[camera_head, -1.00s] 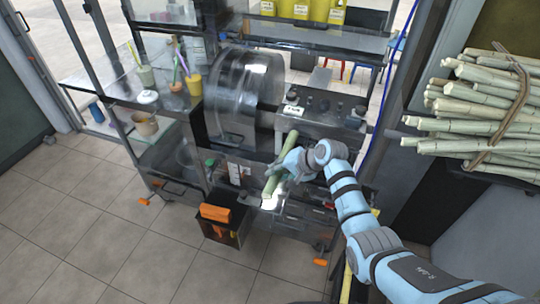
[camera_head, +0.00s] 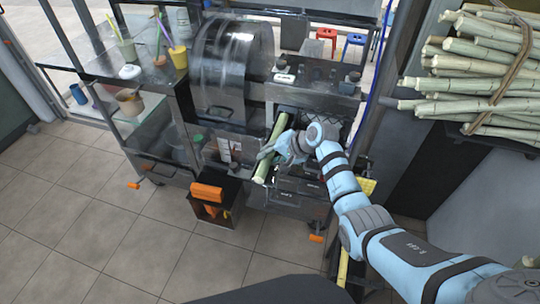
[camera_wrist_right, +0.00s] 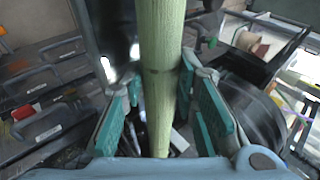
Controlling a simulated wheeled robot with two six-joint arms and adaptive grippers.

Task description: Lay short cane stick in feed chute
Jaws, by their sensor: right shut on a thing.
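A short pale-green cane stick (camera_head: 270,148) is held tilted in front of the press, its upper end toward the press and its lower end toward the floor side. My right gripper (camera_head: 277,150) is shut around its middle. In the right wrist view the stick (camera_wrist_right: 161,50) runs between the teal finger pads of the right gripper (camera_wrist_right: 160,115). The press has a large shiny metal drum cover (camera_head: 222,65). I cannot clearly make out the feed chute; the area behind the stick is dark and partly hidden by stick and gripper. My left gripper is out of view.
A bundle of long canes (camera_head: 470,75) lies on a rack at the right. Glass-sided shelves with cups (camera_head: 178,57) are at the left. Tiled floor (camera_head: 110,230) is clear in front.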

